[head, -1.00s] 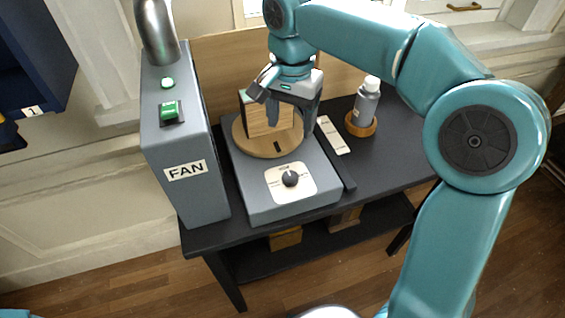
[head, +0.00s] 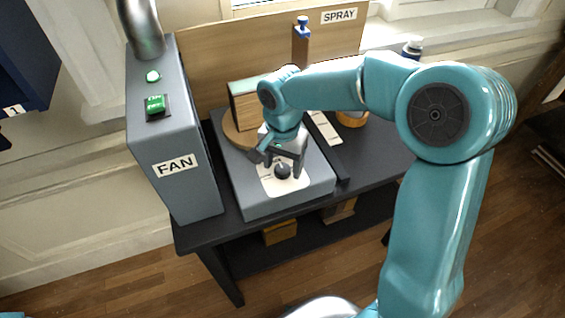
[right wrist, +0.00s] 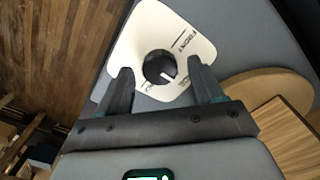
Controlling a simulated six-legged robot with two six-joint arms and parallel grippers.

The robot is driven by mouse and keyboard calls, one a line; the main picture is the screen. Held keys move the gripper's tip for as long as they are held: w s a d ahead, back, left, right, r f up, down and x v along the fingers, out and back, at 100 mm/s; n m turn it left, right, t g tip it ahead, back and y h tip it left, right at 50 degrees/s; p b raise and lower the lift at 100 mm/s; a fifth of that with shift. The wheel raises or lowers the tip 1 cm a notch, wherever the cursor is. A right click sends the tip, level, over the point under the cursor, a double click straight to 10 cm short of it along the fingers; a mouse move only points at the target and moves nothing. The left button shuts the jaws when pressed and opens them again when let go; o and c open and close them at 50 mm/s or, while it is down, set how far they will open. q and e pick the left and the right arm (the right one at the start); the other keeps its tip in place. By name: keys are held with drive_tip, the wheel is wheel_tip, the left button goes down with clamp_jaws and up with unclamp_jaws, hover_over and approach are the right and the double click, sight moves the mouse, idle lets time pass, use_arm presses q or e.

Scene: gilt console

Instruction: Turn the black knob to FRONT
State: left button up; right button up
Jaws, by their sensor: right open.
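The black knob (head: 282,171) sits on a white label plate (head: 271,185) on the front of a grey turntable box (head: 260,208). In the right wrist view the knob (right wrist: 159,67) shows a white pointer mark aimed to the lower right, away from the word FRONT (right wrist: 181,41) printed at the upper right of the plate. My right gripper (head: 281,162) is open, with its fingers on either side of the knob in the picture. Whether they touch it I cannot tell. The other label words are partly hidden by the fingers. My left gripper is out of view.
A wooden block (head: 246,104) stands on the round turntable (head: 233,138) behind my right gripper. The tall grey FAN box (head: 161,135) stands close on the left. A bottle (head: 412,47) shows partly behind my right arm.

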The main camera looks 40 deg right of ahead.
drive_tip(key=shift+s+a+f, duration=0.1)
drive_tip(key=shift+f, duration=0.05)
drive_tip(key=shift+c, duration=0.4)
drive_tip(key=c, duration=1)
